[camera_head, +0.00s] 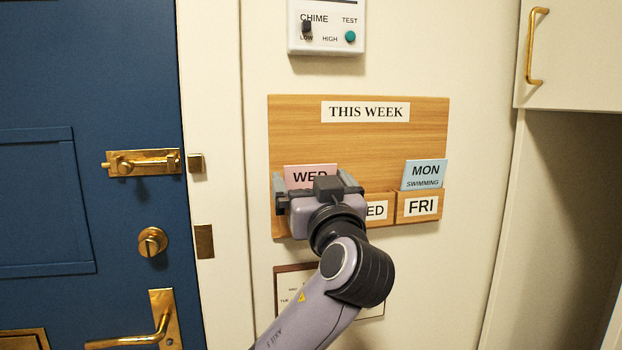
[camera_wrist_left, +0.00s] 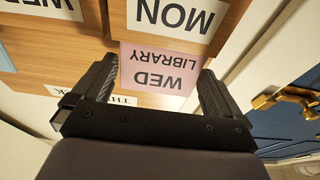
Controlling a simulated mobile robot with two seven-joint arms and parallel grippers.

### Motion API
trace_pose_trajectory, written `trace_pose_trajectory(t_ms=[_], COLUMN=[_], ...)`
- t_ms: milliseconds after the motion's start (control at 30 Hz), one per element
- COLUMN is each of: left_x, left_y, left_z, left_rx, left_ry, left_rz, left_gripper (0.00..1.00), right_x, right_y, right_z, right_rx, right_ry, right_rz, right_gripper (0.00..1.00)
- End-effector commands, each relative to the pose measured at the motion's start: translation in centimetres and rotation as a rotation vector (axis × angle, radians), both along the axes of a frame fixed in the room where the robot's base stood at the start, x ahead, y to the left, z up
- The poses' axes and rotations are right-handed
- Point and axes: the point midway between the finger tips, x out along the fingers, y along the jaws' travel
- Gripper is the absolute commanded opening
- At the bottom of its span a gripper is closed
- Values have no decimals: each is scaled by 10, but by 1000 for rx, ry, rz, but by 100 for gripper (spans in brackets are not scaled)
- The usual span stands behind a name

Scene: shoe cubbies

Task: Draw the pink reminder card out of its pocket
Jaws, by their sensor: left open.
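The pink reminder card, reading WED in the head view (camera_head: 311,169) and WED LIBRARY in the left wrist view (camera_wrist_left: 160,68), stands in the pocket labelled MON (camera_wrist_left: 172,15) on the wooden THIS WEEK board (camera_head: 290,125). My left gripper (camera_head: 313,180) is in front of the card. In the left wrist view its open fingers (camera_wrist_left: 158,75) stand one on each side of the card, with nothing gripped. Whether they touch the card I cannot tell. In the head view the gripper hides the card's lower part and the MON pocket. My right gripper is not in view.
A blue MON SWIMMING card (camera_head: 424,174) stands in the FRI pocket (camera_head: 420,207) at right. The middle pocket (camera_head: 376,210) is partly hidden by my arm. A chime box (camera_head: 326,20) hangs above, a framed sheet (camera_head: 290,285) below. A blue door (camera_head: 80,80) is at left.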

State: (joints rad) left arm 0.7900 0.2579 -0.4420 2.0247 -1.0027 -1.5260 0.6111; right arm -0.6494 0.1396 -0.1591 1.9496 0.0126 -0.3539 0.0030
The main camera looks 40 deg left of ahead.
Motion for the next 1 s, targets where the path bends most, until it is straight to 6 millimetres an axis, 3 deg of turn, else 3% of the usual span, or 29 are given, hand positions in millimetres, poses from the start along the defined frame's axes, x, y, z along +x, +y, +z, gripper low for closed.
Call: trace_pose_trajectory(t_ms=[200,300,567,1000], left_x=[0,0,0,-4], left_y=[0,0,-1,-5], left_z=[0,0,3,25], left_rx=[-1,-1,-1,0], left_ry=[1,1,1,0], left_rz=[-1,-1,-1,-2], left_gripper=[100,75,74,74], right_x=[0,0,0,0], right_y=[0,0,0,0], right_z=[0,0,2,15], right_rx=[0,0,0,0], right_ry=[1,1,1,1], right_rz=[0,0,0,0], right_gripper=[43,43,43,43])
